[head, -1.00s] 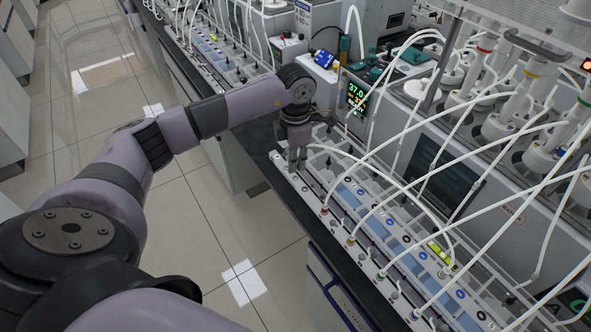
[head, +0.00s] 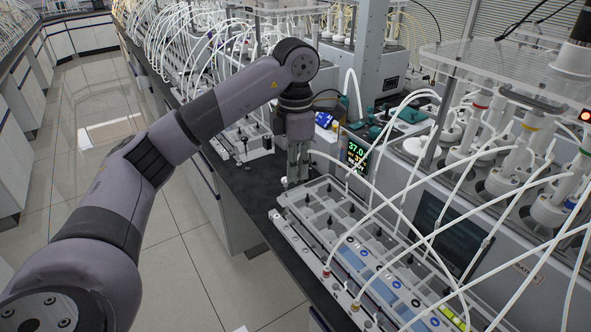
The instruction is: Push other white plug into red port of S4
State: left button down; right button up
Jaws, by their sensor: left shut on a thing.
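My left gripper (head: 292,178) points down above the far left end of the tray-like unit (head: 283,222) with its row of ports. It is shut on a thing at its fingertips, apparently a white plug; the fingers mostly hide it. A white tube (head: 322,156) arcs away to the right from beside the fingers. A white plug with a red ring (head: 326,271) stands at the unit's front edge, its tube running up to the right. Another with a yellowish ring (head: 355,305) stands nearer. No S4 label is readable. My right gripper is not in view.
Several white tubes cross above the unit. A device with a green-digit display (head: 357,153) stands behind it. Stirrer-topped reactors (head: 510,170) fill the right. The dark bench top (head: 240,195) is clear left of the unit; another tubed unit (head: 235,140) is farther back.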

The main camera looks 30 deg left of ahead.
pick_arm(q)
jog(key=shift+r, duration=0.15)
jog(key=shift+r+p, duration=1.25)
jog(key=shift+p, duration=0.05)
jog(key=shift+r, duration=0.1)
jog(key=shift+r+p, duration=0.8)
jog(key=shift+f, duration=0.15)
